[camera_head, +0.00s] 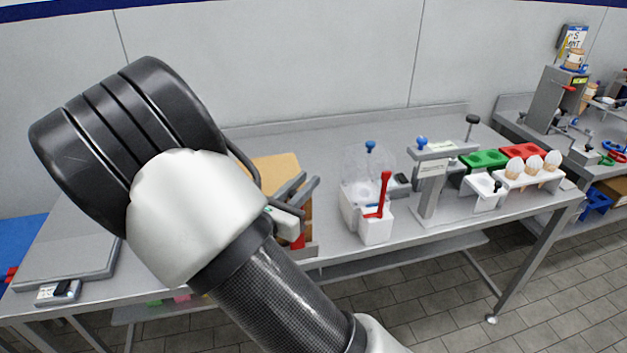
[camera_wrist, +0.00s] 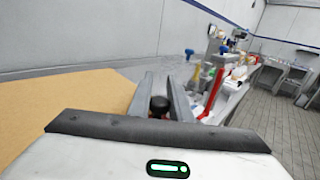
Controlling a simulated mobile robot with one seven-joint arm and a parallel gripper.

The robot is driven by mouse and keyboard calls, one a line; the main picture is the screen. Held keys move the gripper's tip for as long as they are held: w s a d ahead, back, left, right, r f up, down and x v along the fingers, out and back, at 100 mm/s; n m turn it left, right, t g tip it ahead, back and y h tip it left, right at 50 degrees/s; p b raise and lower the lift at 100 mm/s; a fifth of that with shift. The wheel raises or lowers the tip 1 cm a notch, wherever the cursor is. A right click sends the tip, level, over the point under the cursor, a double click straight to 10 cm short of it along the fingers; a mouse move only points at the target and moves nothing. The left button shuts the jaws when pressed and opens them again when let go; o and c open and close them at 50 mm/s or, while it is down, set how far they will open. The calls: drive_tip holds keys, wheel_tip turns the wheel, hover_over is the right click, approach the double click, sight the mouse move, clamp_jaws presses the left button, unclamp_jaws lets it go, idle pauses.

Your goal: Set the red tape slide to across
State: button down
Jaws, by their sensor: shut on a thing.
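A small red part (camera_head: 298,242), which may be the red tape slide, shows low beside the tan cardboard (camera_head: 278,168). Most of it is hidden behind my arm and gripper, so I cannot tell its setting. My gripper (camera_head: 303,187) is at the right side of the cardboard, above the table. In the wrist view, the fingers of my gripper (camera_wrist: 164,98) stand close together around a dark round knob (camera_wrist: 158,105) and are shut on it. Whether this knob belongs to the red slide cannot be told. The cardboard (camera_wrist: 60,108) fills the left of the wrist view.
Right of my gripper stands a white fixture (camera_head: 376,228) with an upright red lever (camera_head: 385,190). A flat grey plate (camera_head: 70,250) lies at the table's left.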

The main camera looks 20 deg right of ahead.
drive_tip(key=a+p, duration=0.1)
drive_tip(key=a, duration=1.3)
drive_tip(key=shift+p, duration=0.4)
drive_tip(key=shift+a, duration=0.1)
drive_tip(key=c, duration=1.7)
unclamp_jaws()
drive_tip(key=shift+a, duration=0.1)
drive_tip(key=shift+o, duration=0.2)
drive_tip(key=v, duration=1.7)
drive_tip(key=shift+s+b, duration=0.2)
drive_tip(key=shift+b, duration=0.2)
drive_tip(key=shift+r, duration=0.1)
